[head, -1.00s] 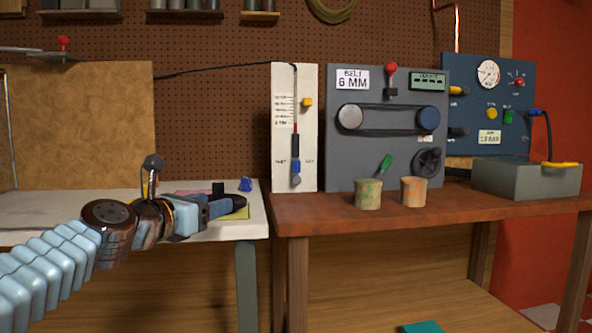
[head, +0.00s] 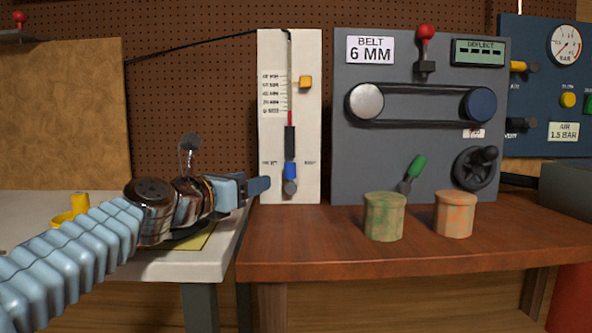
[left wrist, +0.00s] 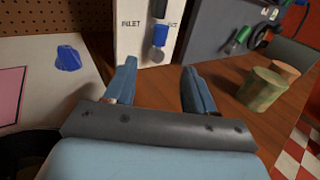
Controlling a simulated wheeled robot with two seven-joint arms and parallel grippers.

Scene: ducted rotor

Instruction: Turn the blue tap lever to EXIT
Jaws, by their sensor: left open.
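The blue tap lever (head: 290,170) is low on a white panel (head: 270,110), under a dark cylinder and above a grey knob. It stands roughly upright between a label at its left and one at its right. In the left wrist view the lever (left wrist: 160,35) is ahead of my fingers, and the left label reads INLET; the right one is partly legible. My left gripper (head: 264,186) is at the panel's lower left edge. In the left wrist view my left gripper (left wrist: 158,70) is open and empty, its fingers apart on either side below the lever. My right gripper is out of view.
A grey belt panel (head: 435,150) stands to the right, with a green-handled lever (head: 416,167). Two pots, greenish (head: 384,217) and orange (head: 455,215), stand on the brown bench (head: 330,245). A blue object (left wrist: 68,58) lies on the white table at left.

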